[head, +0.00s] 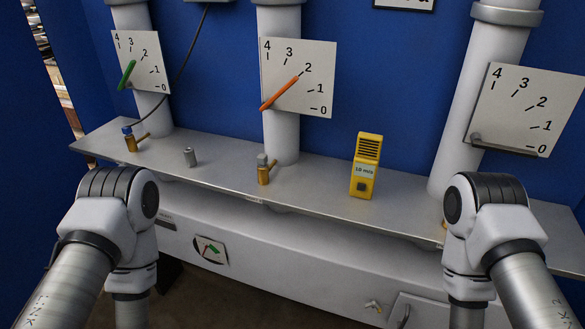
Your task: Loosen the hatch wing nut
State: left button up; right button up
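A small pale, brass-toned wing nut (374,306) sits low on the white front panel. It is just left of a hatch (425,313), a light rectangular door with a dark curved handle (405,315). The hatch looks closed, but its lower part is cut off by the picture's bottom edge. My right arm partly covers the hatch's right side. Both my arms bend over near the shelf and run down out of the picture. Neither gripper shows.
White pipes with gauge boards (312,98) rise behind.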

aim_at(374, 303)
jog(key=k+z, duration=0.25)
jog(key=z, duration=0.15)
jog(key=k+z, duration=0.2)
jog(key=z, duration=0.2)
jog(key=k+z, duration=0.35)
jog(key=i+l, duration=0.05)
jog(key=i, duration=0.05)
